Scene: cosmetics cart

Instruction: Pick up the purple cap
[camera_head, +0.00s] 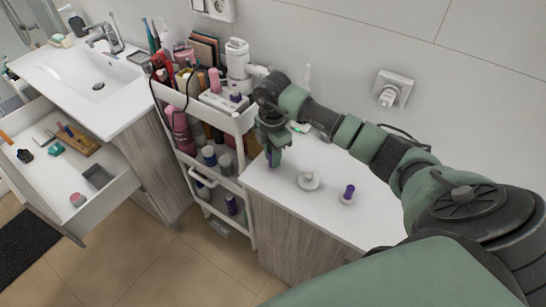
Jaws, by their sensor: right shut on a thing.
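My right gripper (272,156) points down above the left end of the white cabinet top. It is shut on a small purple thing (268,153), which looks like the purple cap; the fingers hide most of it. Another purple-topped item (348,191) with a white base stands on the cabinet top, to the right of the gripper and apart from it. My left gripper is out of view.
A white round item (308,181) sits on the cabinet top (330,222). A white cart (242,124) crowded with bottles stands close left of the gripper. An open drawer (110,190) and sink (85,82) are further left. The cabinet's front is clear.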

